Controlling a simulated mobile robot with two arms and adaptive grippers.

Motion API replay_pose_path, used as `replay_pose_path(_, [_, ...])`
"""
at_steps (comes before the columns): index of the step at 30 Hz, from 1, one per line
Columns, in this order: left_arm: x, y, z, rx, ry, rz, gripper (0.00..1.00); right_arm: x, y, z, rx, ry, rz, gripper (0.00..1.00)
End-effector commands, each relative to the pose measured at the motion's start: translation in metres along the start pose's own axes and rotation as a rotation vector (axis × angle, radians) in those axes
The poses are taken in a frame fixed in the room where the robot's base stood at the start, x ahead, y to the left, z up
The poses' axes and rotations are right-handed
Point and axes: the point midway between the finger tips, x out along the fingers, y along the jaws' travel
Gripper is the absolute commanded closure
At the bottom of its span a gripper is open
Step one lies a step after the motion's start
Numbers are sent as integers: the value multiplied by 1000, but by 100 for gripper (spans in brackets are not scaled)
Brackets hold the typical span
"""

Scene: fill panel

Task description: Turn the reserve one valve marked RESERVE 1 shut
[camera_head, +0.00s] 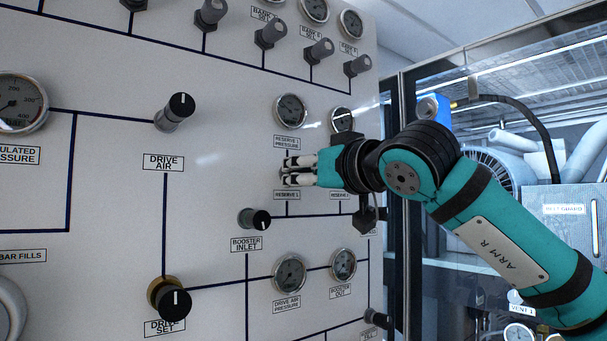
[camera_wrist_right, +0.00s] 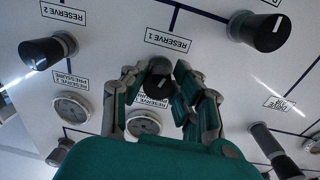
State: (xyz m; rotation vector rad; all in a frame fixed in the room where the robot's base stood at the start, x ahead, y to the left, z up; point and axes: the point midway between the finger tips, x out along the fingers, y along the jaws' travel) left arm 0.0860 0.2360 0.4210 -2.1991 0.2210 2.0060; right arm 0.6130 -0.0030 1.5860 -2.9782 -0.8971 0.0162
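The RESERVE 1 valve is a small black knob (camera_wrist_right: 158,76) next to the RESERVE 1 label (camera_wrist_right: 168,41) in the right wrist view. My right gripper (camera_wrist_right: 157,74) has its fingers on both sides of this knob and looks shut on it. The contact itself is partly hidden. In the head view my right gripper (camera_head: 297,170) is at the panel, just above the RESERVE 1 label (camera_head: 287,195), and its fingers hide the knob. I cannot read the knob's pointer. My left gripper is not in view.
The RESERVE 1 gauge (camera_head: 291,111) sits above the gripper. The RESERVE 2 knob (camera_wrist_right: 48,52) is to one side, the drive air knob (camera_head: 175,112) to the other. The booster inlet knob (camera_head: 255,219) is below. A glass-fronted area (camera_head: 470,245) lies right of the panel.

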Motion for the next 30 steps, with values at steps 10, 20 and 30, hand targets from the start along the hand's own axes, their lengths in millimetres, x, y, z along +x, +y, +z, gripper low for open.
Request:
replay_pose_path(10, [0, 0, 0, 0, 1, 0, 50, 0, 1, 0, 9, 1, 2, 100])
replay_pose_path(20, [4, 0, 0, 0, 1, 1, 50, 0, 1, 0, 146, -4, 3, 100])
replay_pose_path(30, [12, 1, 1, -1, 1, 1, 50, -1, 0, 0, 451, -17, 3, 100])
